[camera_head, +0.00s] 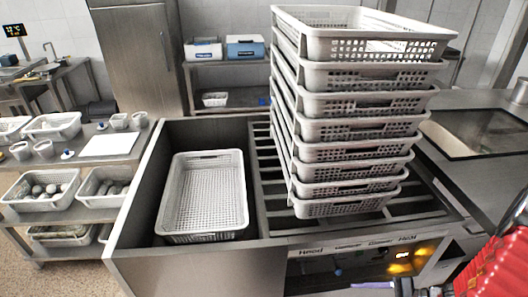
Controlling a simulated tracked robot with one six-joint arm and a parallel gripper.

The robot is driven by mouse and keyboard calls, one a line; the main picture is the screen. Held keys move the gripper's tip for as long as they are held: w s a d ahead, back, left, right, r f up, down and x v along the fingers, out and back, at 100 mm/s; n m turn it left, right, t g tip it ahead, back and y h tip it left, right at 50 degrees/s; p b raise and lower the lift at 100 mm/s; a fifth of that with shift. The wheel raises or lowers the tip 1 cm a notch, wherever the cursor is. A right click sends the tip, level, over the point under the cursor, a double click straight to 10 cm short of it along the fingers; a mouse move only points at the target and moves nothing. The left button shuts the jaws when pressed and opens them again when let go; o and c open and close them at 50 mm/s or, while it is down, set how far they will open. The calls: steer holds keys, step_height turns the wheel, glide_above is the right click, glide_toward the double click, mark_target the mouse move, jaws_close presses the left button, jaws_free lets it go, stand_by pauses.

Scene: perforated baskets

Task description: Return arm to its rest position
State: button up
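A red ribbed part, which looks like part of my arm (498,265), enters at the lower right corner. A small dark piece beside it at the bottom edge is cut off by the frame and may belong to my gripper (412,287). Its fingers cannot be made out, nor whether it holds anything. A tall stack of grey perforated baskets (350,127) stands on the slatted part of the counter, leaning slightly. A single empty perforated basket (204,195) lies in the sunken bay to the left of the stack.
The counter (190,262) has a raised front edge and a lit panel (400,262) below the stack. A side shelf (90,165) at left holds trays, cups and a white sheet. A cabinet (137,60) and a rack with two boxes (245,46) stand behind.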

steer(key=s+a+r+n+h, duration=0.1)
steer(key=a+r+n+h, duration=0.2)
steer(key=r, duration=0.8)
steer(key=s+a+r+n+h, duration=0.2)
steer(key=a+r+n+h, duration=0.2)
steer(key=a+r+n, duration=0.3)
steer(key=s+a+r+n+h, duration=0.2)
steer(key=a+r+n+h, duration=0.2)
steer(key=r, duration=1.2)
steer(key=a+n, duration=0.1)
steer(key=a, duration=0.2)
steer(key=shift+a+r+n, duration=0.25)
steer(key=shift+n, duration=0.15)
